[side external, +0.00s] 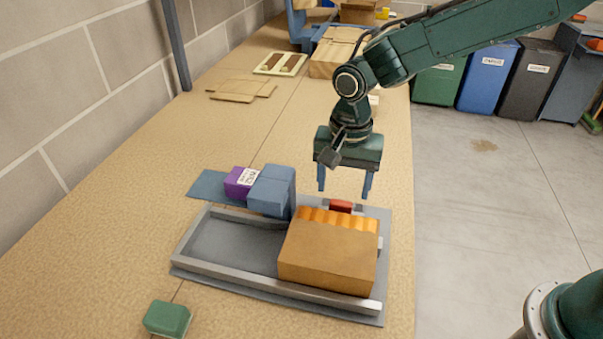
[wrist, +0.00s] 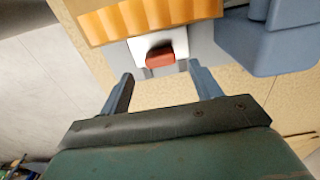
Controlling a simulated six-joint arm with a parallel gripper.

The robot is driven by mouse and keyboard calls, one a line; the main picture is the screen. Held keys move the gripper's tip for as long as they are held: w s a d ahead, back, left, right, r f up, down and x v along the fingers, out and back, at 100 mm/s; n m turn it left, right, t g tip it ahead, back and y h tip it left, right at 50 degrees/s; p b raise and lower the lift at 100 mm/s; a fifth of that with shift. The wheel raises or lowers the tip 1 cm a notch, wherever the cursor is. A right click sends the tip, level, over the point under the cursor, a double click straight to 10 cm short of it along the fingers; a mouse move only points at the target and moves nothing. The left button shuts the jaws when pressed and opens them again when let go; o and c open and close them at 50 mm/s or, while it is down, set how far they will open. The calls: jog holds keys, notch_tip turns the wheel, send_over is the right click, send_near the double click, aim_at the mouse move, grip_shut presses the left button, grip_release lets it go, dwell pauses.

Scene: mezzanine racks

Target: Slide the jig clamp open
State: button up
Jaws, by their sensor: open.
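The jig (side external: 185,243) is a grey plate with raised rails on the table. A brown block (side external: 328,262) with an orange wavy strip sits at its right end. Behind the block is a small red handle (side external: 341,206) on a grey part, seemingly the clamp. In the wrist view the red handle (wrist: 160,58) stands against a white plate, just beyond the fingertips. My gripper (side external: 344,187) points down above the handle, its two blue fingers apart with nothing between them. In the wrist view my gripper (wrist: 160,74) shows both fingers, one on each side of the handle's line, not visibly touching it.
A blue-grey block (side external: 271,190) stands behind the jig, left of my gripper, with a purple box (side external: 239,182) beside it. A green block (side external: 168,318) lies at the front left. Flat cardboard (side external: 240,89) lies farther back.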

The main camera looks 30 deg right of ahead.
aim_at(341, 202)
jog(key=shift+f, duration=2.65)
jog(key=shift+c, duration=0.4)
jog(key=c, duration=1.3)
jog(key=shift+w+d, duration=1.25)
jog(key=o, duration=1.2)
jog(key=shift+o, duration=0.9)
jog(key=shift+r, duration=0.1)
notch_tip(341, 202, up, 14)
